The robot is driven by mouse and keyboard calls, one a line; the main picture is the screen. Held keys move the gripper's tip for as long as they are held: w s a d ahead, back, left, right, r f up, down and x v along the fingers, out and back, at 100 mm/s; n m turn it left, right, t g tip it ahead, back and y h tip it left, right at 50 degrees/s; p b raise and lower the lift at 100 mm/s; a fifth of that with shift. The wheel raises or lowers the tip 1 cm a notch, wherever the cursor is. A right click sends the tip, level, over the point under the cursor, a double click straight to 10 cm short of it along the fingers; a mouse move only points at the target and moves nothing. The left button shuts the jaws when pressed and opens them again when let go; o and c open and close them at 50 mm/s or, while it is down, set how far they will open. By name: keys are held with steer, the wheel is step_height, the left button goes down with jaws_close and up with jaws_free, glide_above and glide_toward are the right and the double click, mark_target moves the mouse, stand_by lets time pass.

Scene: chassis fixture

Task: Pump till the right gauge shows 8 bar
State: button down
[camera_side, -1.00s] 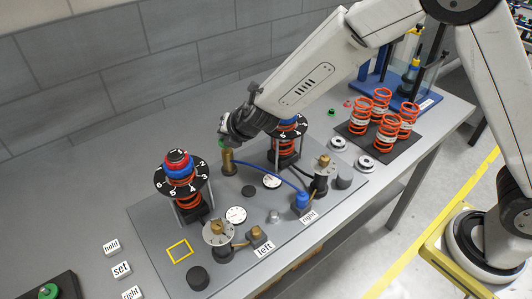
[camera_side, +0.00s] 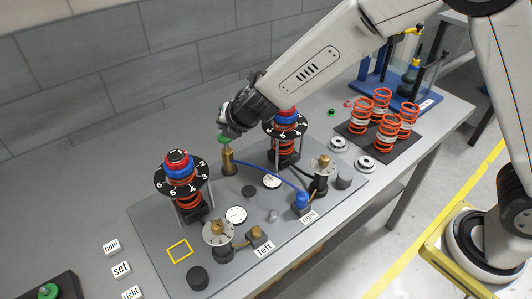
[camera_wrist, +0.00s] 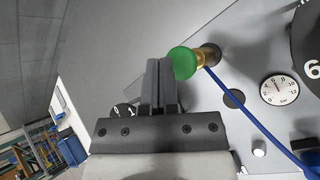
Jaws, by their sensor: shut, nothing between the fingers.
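The brass hand pump (camera_side: 228,161) stands upright on the grey plate, with a green knob (camera_side: 225,140) on top. My gripper (camera_side: 224,131) is shut and empty, its tips close to the knob. In the wrist view, the shut fingers (camera_wrist: 160,66) lie just beside the green knob (camera_wrist: 183,62); whether they touch it I cannot tell. A blue hose (camera_side: 263,169) runs from the pump to a blue fitting (camera_side: 301,201) by the "right" label (camera_side: 309,217). The right gauge (camera_side: 271,181) is a white dial, also in the wrist view (camera_wrist: 280,90); I cannot read its needle surely.
A second gauge (camera_side: 236,214) sits nearer the "left" label (camera_side: 264,248). Two spring towers with numbered black discs stand on the plate, one (camera_side: 180,175) at left, one (camera_side: 285,130) behind the right gauge. Several orange springs (camera_side: 382,115) stand on a dark mat.

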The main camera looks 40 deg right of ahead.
steer(key=shift+r, duration=0.15)
steer(key=shift+r, duration=2.35)
steer(key=shift+r, duration=0.1)
stand_by(1.2)
steer(key=shift+r, duration=1.8)
steer(key=shift+f, duration=0.25)
steer(key=shift+f, duration=4.15)
